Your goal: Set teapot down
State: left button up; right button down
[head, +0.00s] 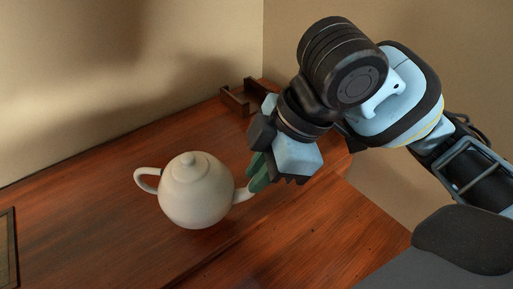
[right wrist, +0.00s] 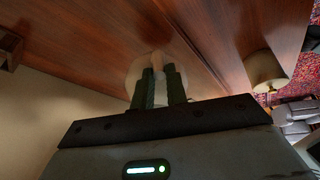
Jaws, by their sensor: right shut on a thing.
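A cream teapot (head: 195,192) is upright over the reddish-brown wooden surface (head: 90,222), with its loop handle to the left and its spout to the right. My right gripper (head: 256,180) is shut on the spout from the right, its green fingers near the spout's end. In the right wrist view the spout (right wrist: 157,60) shows between the two fingers (right wrist: 160,88), and the fingers hide part of the pale pot body. I cannot tell whether the teapot's base touches the wood. My left gripper is not in view.
A small dark wooden tray (head: 238,100) stands at the back against the wall. A dark-framed flat thing (head: 9,250) lies at the left edge. The right wrist view shows a lampshade (right wrist: 266,70) and a red patterned carpet (right wrist: 262,14). The wood left of the teapot is clear.

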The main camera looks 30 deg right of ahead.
jog(key=w+d+f+b, duration=0.2)
jog(key=w+d+f, duration=0.2)
jog(key=w, duration=0.4)
jog(key=shift+w+d+f, duration=0.15)
jog(key=shift+w+d, duration=0.1)
jog(key=shift+d, duration=0.05)
dwell(0.3)
jog(key=c, duration=1.4)
grip_release()
jog(key=shift+f, duration=0.15)
jog(key=p+v, duration=0.2)
jog(key=v, duration=1)
